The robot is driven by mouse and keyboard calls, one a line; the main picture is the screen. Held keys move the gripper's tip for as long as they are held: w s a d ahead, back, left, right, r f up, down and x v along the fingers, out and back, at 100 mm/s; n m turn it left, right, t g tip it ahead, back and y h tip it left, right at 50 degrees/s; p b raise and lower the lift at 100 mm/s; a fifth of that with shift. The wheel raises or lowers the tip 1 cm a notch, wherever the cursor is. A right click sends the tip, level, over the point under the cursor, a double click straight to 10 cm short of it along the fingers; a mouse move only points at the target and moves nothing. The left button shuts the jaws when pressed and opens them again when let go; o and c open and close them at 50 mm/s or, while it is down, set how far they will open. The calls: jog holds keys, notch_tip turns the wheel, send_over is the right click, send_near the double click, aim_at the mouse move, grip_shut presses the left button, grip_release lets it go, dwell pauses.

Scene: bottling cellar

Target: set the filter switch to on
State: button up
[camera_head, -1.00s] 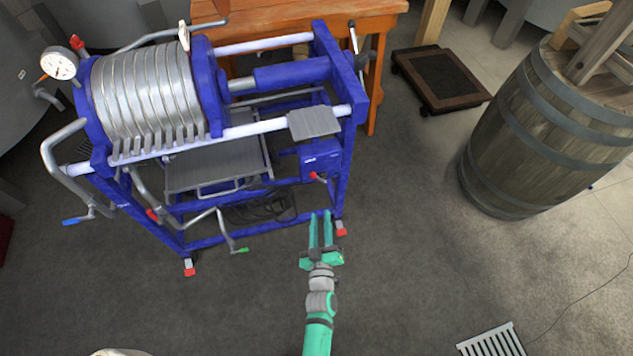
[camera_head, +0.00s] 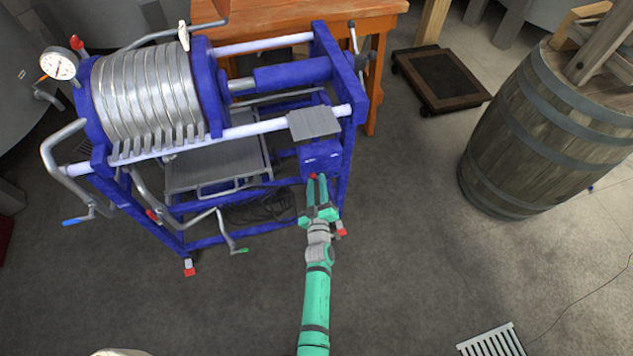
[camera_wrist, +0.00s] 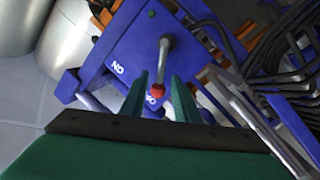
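The filter switch is a grey lever (camera_wrist: 164,62) with a red tip (camera_wrist: 157,90), on a blue box (camera_head: 321,154) on the press frame. In the wrist view the lever hangs from its pivot toward a partly hidden label that seems to read OFF. The ON label (camera_wrist: 117,68) lies to the left of the lever on the same face. My gripper (camera_head: 317,178) is at the front of the box, and its green fingers also show in the wrist view (camera_wrist: 159,78). The fingers are apart, one on each side of the red tip. I cannot see contact.
The blue filter press (camera_head: 150,95) has several crank handles, one with a green grip (camera_head: 239,251), left of my arm. Black cable (camera_head: 262,207) lies coiled in its lower frame. A wooden barrel (camera_head: 545,130) stands at the right. The floor between is clear.

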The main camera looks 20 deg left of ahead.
jog(key=shift+w+a, duration=0.15)
jog(key=shift+w, duration=0.25)
grip_shut()
jog(key=shift+r, duration=0.1)
